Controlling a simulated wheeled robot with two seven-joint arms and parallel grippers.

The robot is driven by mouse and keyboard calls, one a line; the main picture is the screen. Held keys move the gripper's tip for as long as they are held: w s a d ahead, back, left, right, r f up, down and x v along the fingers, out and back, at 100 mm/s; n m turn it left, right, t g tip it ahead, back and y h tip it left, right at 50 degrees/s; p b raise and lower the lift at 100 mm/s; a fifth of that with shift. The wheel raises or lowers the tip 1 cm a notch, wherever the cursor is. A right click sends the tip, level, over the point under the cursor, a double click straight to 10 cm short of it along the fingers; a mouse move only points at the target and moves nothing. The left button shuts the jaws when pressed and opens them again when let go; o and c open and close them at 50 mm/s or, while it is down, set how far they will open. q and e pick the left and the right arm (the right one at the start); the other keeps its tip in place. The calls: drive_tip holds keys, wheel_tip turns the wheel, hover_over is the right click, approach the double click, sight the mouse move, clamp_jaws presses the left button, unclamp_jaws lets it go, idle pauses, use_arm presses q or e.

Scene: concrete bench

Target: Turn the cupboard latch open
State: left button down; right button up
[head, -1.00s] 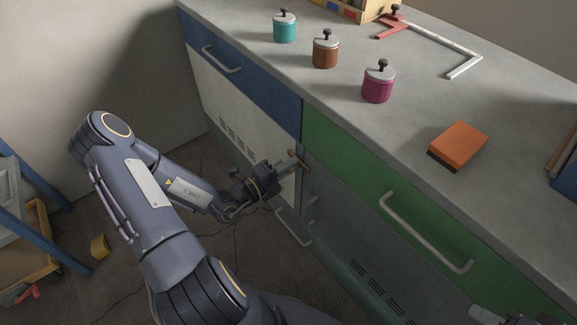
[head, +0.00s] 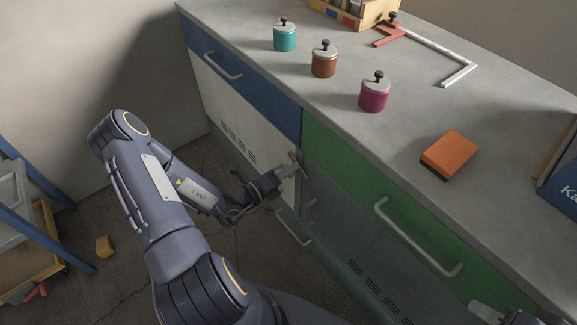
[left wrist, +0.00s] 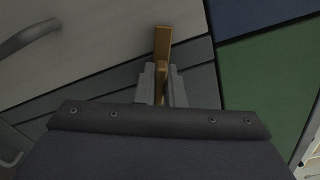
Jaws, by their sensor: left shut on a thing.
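The cupboard latch is a narrow tan bar (head: 295,160) at the seam between the white cupboard door (head: 235,108) and the grey-green panel below the green drawer. In the head view it slants down to the right. My left gripper (head: 288,171) is at the latch, its fingers shut on the bar. In the left wrist view the bar (left wrist: 163,42) stands almost upright, with its lower part between the fingers (left wrist: 161,85). The fingers hide part of the latch. A piece of my right gripper (head: 487,312) shows at the bottom right, cut off by the frame.
A blue drawer (head: 215,55) and a green drawer (head: 345,160) have bar handles. The grey bench top (head: 400,135) holds several lidded jars, an orange block (head: 449,154) and a wooden box (head: 350,12). A blue-legged stand (head: 45,175) is at left.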

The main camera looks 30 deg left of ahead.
use_arm(q)
drive_tip(key=m+p, duration=0.1)
drive_tip(key=m, duration=0.1)
drive_tip(key=shift+r+m, duration=0.1)
drive_tip(key=shift+m, duration=0.3)
drive_tip(key=m+p, duration=0.1)
drive_tip(key=m, duration=0.2)
drive_tip(key=shift+m, duration=0.3)
drive_tip(key=m+p, duration=0.1)
drive_tip(key=m, duration=0.2)
drive_tip(key=shift+m+p, duration=0.3)
drive_tip(key=shift+m, duration=1.4)
drive_tip(key=c, duration=1.5)
unclamp_jaws()
